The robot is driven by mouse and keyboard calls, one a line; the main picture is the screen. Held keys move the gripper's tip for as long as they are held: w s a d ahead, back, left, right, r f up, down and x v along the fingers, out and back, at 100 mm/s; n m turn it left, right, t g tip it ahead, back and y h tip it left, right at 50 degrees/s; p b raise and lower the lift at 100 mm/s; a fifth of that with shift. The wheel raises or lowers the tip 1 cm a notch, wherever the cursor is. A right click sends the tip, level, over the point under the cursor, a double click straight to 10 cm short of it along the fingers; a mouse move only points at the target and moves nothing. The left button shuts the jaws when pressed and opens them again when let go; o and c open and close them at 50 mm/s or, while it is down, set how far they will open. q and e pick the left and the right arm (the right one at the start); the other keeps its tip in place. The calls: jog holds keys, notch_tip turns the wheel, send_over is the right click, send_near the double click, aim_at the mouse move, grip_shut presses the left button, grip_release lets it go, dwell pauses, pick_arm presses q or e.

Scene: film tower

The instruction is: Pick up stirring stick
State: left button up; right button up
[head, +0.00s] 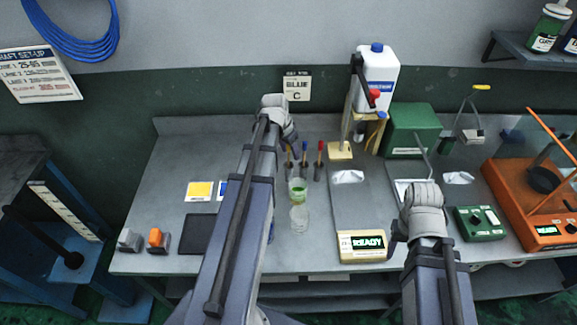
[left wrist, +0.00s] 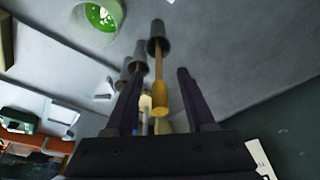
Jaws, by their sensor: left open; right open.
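Three stirring sticks with coloured ends stand upright in dark holders at the middle of the bench: yellow (head: 289,153), blue (head: 305,150) and red (head: 320,150). My left gripper (head: 288,134) is beside the yellow one in the head view, its fingers partly hidden by my wrist. In the left wrist view the open fingers (left wrist: 162,74) have the yellow-ended stick (left wrist: 160,98) between them, with no visible grip on it. A blue end (left wrist: 135,128) shows behind one finger. My right gripper (head: 395,242) is open and empty by the READY scale.
A green-filled cup (head: 297,188) and a clear cup (head: 299,218) stand in front of the sticks. A scale (head: 362,247) reads READY. A white jug (head: 378,75) stands behind, right of the sticks. A wall sign (head: 297,86) reads BLUE C.

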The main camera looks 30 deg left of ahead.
pick_arm(q)
jog(key=shift+w+f, duration=0.1)
jog(key=shift+f, duration=0.5)
jog(key=shift+r, duration=0.1)
grip_shut()
